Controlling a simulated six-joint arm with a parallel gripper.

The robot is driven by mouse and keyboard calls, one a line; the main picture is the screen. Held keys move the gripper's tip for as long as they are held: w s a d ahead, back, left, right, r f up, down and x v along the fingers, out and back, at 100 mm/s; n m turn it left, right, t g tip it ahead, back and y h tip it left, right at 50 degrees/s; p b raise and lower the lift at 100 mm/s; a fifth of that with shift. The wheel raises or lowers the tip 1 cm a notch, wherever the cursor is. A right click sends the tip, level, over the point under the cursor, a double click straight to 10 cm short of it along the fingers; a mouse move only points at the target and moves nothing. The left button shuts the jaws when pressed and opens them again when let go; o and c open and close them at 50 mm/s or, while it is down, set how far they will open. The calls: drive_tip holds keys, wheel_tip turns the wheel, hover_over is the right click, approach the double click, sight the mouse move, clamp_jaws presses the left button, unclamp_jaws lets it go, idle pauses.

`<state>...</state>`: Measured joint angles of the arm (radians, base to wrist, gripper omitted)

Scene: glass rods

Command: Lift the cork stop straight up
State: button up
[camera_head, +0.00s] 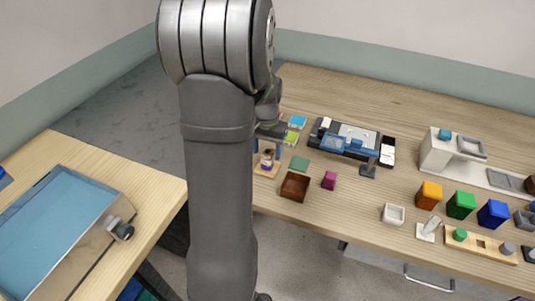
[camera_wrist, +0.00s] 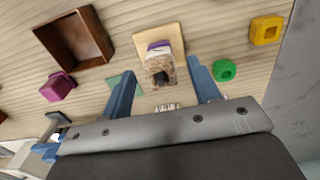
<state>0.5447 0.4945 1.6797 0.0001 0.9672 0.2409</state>
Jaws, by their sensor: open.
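A small bottle with a purple band (camera_wrist: 158,46) stands on a light wooden base (camera_wrist: 172,31). In the head view the bottle (camera_head: 267,164) is beside my arm. The brown, mottled piece at its near end in the wrist view looks like the cork stop (camera_wrist: 161,66), with a dark patch on it. My gripper (camera_wrist: 161,69) is open, with one blue finger on each side of the cork and visible gaps between. In the head view my gripper (camera_head: 267,149) is at the bottle's top, partly hidden by my arm. I cannot tell the exact height of the fingertips against the cork.
A brown open box (camera_wrist: 75,40) and a magenta block (camera_wrist: 57,87) lie left of the base. A green piece (camera_wrist: 224,70) and a yellow piece (camera_wrist: 266,30) lie to the right. A flat green square (camera_head: 299,163) is close by.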

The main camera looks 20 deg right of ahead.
drive_tip(key=c, duration=1)
drive_tip(key=shift+c, duration=0.2)
drive_tip(key=shift+r, duration=0.2)
drive_tip(key=shift+r, duration=0.25)
wheel_tip(320, 180, up, 4)
drive_tip(key=shift+f, duration=0.2)
drive_tip(key=s+d+r, duration=0.5)
drive_tip(key=s+r, duration=0.1)
drive_tip(key=s, duration=0.4)
drive_tip(key=shift+d+r, duration=0.3)
drive_tip(key=shift+d, duration=0.05)
drive_tip(key=shift+s, duration=0.1)
